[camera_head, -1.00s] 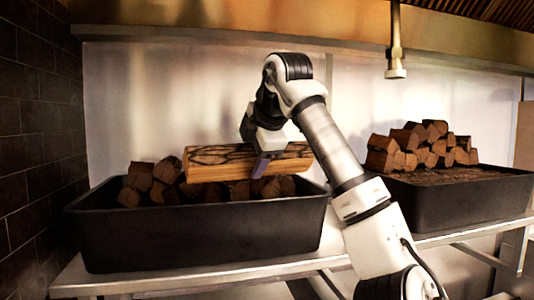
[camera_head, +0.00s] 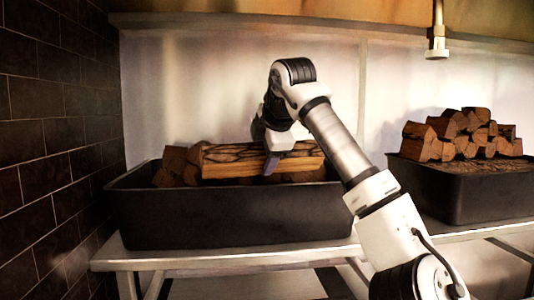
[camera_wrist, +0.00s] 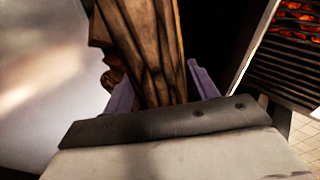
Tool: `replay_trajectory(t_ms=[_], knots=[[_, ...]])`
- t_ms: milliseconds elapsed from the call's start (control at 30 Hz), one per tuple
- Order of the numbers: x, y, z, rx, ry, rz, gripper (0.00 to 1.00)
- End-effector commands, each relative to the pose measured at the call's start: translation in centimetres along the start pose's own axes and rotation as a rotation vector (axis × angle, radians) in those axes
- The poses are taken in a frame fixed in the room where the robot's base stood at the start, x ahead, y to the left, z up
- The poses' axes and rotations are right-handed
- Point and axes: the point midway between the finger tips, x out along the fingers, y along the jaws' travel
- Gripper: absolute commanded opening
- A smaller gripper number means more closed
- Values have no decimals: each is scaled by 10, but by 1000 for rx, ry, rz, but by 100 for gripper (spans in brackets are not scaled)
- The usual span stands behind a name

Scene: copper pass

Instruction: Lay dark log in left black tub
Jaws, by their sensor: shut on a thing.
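A long split log (camera_head: 225,160) with dark charred streaks on top and a paler front face lies level across the left black tub (camera_head: 230,218), low, at about rim height. My gripper (camera_head: 271,163) is shut on the log right of its middle, from above. The wrist view shows the log (camera_wrist: 145,50) running between the two purple fingers (camera_wrist: 160,95). Whether the log touches the wood below it is hidden in the head view.
Short wood chunks (camera_head: 174,163) lie in the left tub, at its left end. A right black tub (camera_head: 470,193) holds a pile of split logs (camera_head: 460,135). Both stand on a metal table (camera_head: 200,258). A dark brick wall (camera_head: 60,130) is at left; a tap (camera_head: 437,42) hangs above.

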Motion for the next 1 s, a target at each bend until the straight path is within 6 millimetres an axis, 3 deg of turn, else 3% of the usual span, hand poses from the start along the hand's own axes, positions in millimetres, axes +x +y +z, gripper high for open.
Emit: replay_trajectory(t_ms=[67, 100, 267, 667, 767, 1000], knots=[[-2, 1, 0, -1, 0, 4, 10], [-2, 1, 0, -1, 0, 4, 61], [-2, 1, 0, -1, 0, 4, 82], [-7, -1, 1, 0, -2, -1, 84], [-21, -1, 0, 0, -3, 1, 84], [-78, -1, 0, 1, -5, 4, 84]])
